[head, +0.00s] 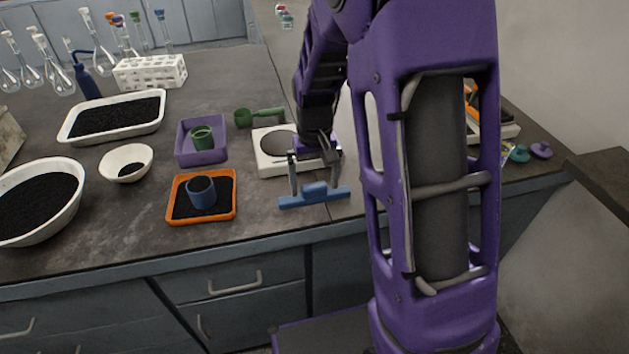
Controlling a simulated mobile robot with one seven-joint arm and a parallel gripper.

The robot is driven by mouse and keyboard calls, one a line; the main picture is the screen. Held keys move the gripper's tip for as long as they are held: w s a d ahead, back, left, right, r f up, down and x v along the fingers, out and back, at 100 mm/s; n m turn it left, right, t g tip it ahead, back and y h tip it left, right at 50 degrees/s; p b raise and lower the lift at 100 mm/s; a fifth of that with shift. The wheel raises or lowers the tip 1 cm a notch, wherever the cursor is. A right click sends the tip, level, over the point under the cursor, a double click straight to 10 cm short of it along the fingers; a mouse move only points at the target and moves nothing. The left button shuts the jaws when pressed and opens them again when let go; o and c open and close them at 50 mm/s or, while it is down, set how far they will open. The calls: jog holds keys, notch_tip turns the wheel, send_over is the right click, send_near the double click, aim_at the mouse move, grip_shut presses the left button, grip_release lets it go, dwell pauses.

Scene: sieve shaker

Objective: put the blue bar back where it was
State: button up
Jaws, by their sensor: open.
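The blue bar (330,194) lies on the dark bench top near its front edge, in front of the white scale. It has a raised block at its middle. My gripper (314,188) points down over it, its two fingers apart on either side of the raised block. The fingertips are close to the bar; I cannot tell whether they touch it. My arm hides part of the bench behind and to the right.
The white scale (265,162) stands just behind the bar. Left are an orange tray (234,199) with a blue cup (201,193), a purple tray (216,155) with a green cup (202,138), and a white bowl (126,162). Bare bench lies between orange tray and bar.

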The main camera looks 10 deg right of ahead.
aim_at(314, 185)
notch_tip(314, 185, up, 12)
jog(key=p, duration=0.2)
jog(key=shift+r, duration=0.1)
dwell(0.4)
